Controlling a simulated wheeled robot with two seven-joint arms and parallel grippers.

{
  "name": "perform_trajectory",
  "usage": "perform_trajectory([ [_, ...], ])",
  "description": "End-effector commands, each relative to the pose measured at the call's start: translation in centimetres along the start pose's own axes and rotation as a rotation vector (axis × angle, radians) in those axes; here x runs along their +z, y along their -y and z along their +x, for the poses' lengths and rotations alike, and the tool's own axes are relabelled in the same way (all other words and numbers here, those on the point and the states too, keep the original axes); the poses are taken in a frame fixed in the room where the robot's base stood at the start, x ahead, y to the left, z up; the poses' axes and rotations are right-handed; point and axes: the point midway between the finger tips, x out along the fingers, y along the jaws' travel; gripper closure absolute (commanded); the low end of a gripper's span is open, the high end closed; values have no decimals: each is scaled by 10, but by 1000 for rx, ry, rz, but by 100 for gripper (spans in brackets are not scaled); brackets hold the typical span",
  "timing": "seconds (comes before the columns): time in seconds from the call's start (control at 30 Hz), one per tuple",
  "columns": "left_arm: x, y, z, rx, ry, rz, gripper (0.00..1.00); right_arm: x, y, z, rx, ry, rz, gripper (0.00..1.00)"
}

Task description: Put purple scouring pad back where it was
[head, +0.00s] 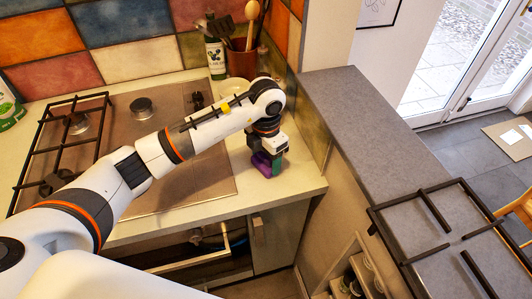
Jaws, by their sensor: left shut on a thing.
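The purple scouring pad (262,161) is at the right end of the cream counter, near the tiled side wall. My left gripper (270,160) points down and is shut on the pad. The gripper covers part of the pad, and I cannot tell whether the pad touches the counter. My right gripper is not in view.
A hob (140,185) with a black pan grate (62,145) lies to the left. A utensil pot (241,62) and a bottle (215,58) stand behind my arm. A grey worktop (365,110) is at the right, with another black grate (450,240). An open drawer (190,258) is below the counter.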

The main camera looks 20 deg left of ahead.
Motion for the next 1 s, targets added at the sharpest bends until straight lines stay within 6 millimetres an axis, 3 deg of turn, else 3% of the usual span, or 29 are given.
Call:
perform_trajectory([
  [0.27,0,0,3,-1,-1,0,51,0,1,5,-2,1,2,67],
  [0.3,0,0,3,0,-2,0,29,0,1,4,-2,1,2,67],
  [0.43,0,0,2,0,-1,0,11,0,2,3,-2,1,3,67],
  [0.8,-1,0,-4,-1,-3,0,11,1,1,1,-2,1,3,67],
  [1.0,-2,1,-38,-4,-7,1,11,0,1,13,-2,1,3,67],
])
